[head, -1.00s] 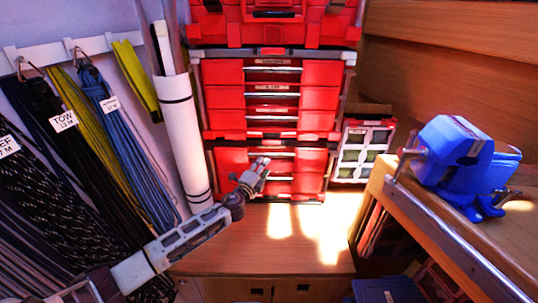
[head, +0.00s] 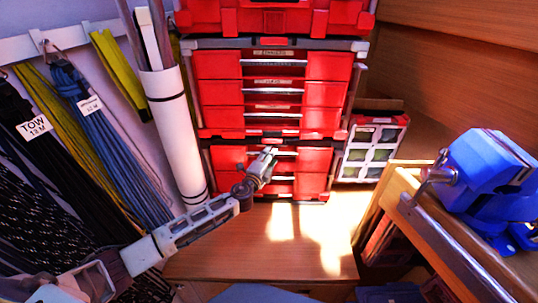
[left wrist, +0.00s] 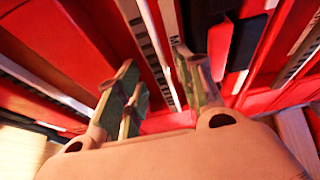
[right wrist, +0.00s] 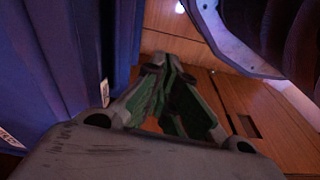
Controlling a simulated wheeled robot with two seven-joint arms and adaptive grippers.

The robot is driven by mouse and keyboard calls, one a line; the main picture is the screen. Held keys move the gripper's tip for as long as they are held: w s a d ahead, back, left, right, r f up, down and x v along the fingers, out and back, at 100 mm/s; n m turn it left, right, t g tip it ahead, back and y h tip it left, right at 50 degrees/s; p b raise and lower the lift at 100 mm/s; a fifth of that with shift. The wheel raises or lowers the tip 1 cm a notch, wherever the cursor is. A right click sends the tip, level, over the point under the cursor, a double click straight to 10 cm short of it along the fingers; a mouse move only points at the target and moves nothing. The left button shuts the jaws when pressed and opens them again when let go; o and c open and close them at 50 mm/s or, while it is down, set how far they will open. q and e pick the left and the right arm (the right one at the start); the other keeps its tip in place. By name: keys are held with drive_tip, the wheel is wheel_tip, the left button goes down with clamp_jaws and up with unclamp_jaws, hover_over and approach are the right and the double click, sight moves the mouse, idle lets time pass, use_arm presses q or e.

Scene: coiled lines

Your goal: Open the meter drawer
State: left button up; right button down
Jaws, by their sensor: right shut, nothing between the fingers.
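The red drawer cabinet (head: 325,93) stands at the back, with labelled drawers in an upper block and a lower block (head: 314,160). I cannot read which head-view label names the meter drawer. My left gripper (head: 270,152) is in front of the lower block, near its upper handle bar, and partly hides the drawer fronts. In the left wrist view its fingers (left wrist: 156,62) are apart, with a pale printed label strip (left wrist: 155,45) between and beyond them; contact is unclear. Dark and grey items (left wrist: 235,38) show beyond the right finger. My right gripper (right wrist: 162,66) is shut and empty, away from the cabinet.
A white rolled tube (head: 175,130) and hanging coiled lines (head: 100,135) are left of the cabinet. A small-parts organiser (head: 371,150) is on its right. A blue vise (head: 490,175) sits on the wooden bench at right. The sunlit wooden surface (head: 255,255) before the cabinet is clear.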

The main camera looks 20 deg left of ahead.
drive_tip(key=shift+w, duration=0.35)
use_arm(q)
drive_tip(key=c, duration=0.4)
clamp_jaws()
use_arm(e)
drive_tip(key=shift+s+f, duration=0.15)
drive_tip(key=shift+s, duration=0.45)
drive_tip(key=shift+w, duration=0.1)
